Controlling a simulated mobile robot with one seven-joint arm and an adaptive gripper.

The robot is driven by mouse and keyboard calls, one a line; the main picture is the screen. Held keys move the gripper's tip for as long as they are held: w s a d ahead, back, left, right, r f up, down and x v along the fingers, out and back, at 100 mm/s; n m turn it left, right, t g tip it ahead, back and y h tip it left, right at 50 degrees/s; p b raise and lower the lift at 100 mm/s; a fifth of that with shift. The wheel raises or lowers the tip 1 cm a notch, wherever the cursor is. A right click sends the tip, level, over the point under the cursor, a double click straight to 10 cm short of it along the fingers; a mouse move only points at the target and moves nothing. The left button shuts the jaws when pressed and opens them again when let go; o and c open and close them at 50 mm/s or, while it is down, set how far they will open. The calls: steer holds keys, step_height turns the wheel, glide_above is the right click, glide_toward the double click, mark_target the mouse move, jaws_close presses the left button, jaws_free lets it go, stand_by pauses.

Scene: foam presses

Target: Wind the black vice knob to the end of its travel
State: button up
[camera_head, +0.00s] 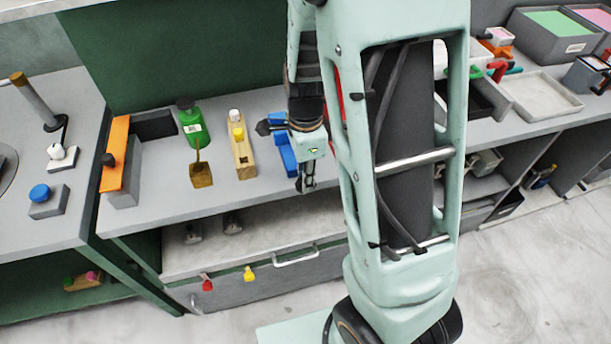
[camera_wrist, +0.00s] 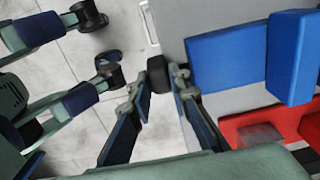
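The black vice knob (camera_wrist: 158,73) is in the wrist view, at the front of the blue vice. The vice's blue blocks (camera_wrist: 228,55) are right of the knob. My gripper (camera_wrist: 160,80) has one fingertip on each side of the knob, with no clear gap showing, and looks shut on it. In the head view the blue vice (camera_head: 283,150) stands on the grey bench, partly behind my arm. My gripper (camera_head: 306,186) points down at its front right end, and the knob is hidden there.
Red blocks (camera_wrist: 265,125) lie beside the vice. A drawer (camera_head: 270,280) is below. Grey trays (camera_head: 540,98) are at right.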

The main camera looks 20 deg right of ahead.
jaws_close()
steer(key=shift+a+r+h+p, duration=0.2)
steer(key=shift+h+p, duration=0.2)
steer(key=shift+p, duration=0.65)
steer(key=shift+a+h+p, duration=0.1)
steer(key=shift+h+p, duration=0.4)
steer(key=shift+p, duration=0.5)
steer(key=h+p, duration=0.2)
steer(key=p, duration=0.1)
steer(key=shift+a+f, duration=0.15)
steer(key=shift+a, duration=0.15)
steer(key=h, duration=0.3)
steer(key=shift+w+a+f+h, duration=0.1)
steer(key=shift+a+f+h, duration=0.2)
steer(key=shift+a+f, duration=0.1)
steer(key=shift+a+f+h+b, duration=0.15)
steer(key=shift+h+b, duration=0.3)
steer(key=shift+h, duration=0.35)
steer(key=shift+a+f+h+b, duration=0.1)
steer(key=shift+h+b, duration=0.35)
steer(key=shift+h, duration=0.35)
steer(key=shift+o, duration=2)
jaws_free()
